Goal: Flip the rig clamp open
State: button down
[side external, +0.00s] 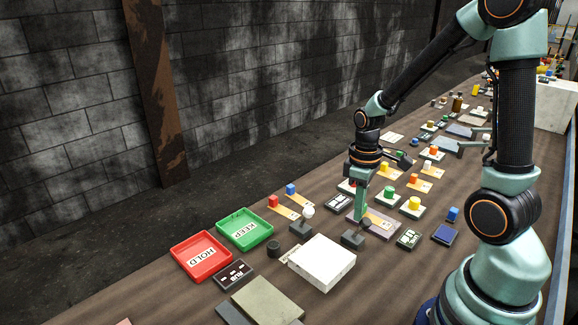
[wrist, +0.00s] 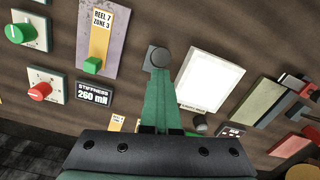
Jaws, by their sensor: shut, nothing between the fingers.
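My gripper (side external: 360,217) is shut and empty, pointing down over the bench beside a purple-grey panel (side external: 384,223). Its green fingers also show in the wrist view (wrist: 160,78). I cannot surely identify the clamp.
A white box (side external: 322,262) stands beside the lever, with a white-knobbed lever (side external: 302,224) behind it. A red HOLD tray (side external: 176,250) and green KEEP tray (side external: 220,231) lie farther left. An olive block (side external: 266,303) lies in front. Several buttons and displays crowd the bench.

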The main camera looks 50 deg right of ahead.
aim_at(369, 226)
jog(key=shift+s+a+f+g, duration=0.1)
jog(key=shift+s+f+g, duration=0.1)
jog(key=shift+s, duration=0.3)
jog(key=shift+s+f+g, duration=0.15)
jog(key=shift+s+g, duration=0.05)
jog(key=shift+s, duration=0.25)
jog(key=w+r, duration=0.2)
jog(key=w, duration=0.3)
jog(key=s+r, duration=0.6)
jog(key=r, duration=0.1)
jog(key=shift+s+r+t, duration=0.15)
jog(key=shift+r+t, duration=0.15)
jog(key=shift+t, duration=0.1)
jog(key=w+a+r+m+t, duration=0.2)
jog(key=a+r+t, duration=0.4)
jog(key=a, duration=0.3)
jog(key=shift+w+r+m, duration=0.15)
jog(key=shift+r+m, duration=0.35)
jog(key=shift+r, duration=0.35)
